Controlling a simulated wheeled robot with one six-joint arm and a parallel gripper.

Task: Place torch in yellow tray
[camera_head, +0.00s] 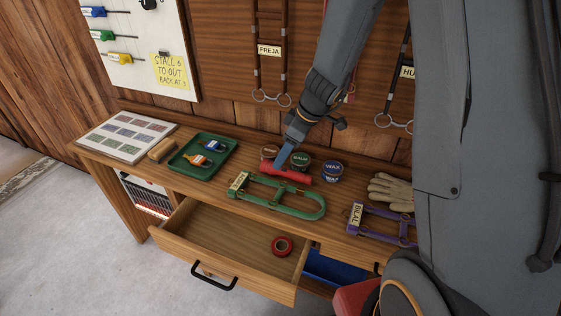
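A red torch (292,175) lies on the wooden desk in front of the tins. My gripper (281,162) points down at the torch's left part, from behind it. Its fingertips overlap the torch in this view, and I cannot tell whether they are open or shut on it. I see no yellow tray. The only tray on the desk top is a green tray (226,149) holding an orange-and-white item and a blue-and-white item.
Tins, including a wax tin (332,174), stand behind the torch. A green halter (300,205) lies in front, with gloves (391,191) and a purple halter (382,225) at right. An open drawer (215,238) holds red tape (282,246). A blue container (335,268) sits below.

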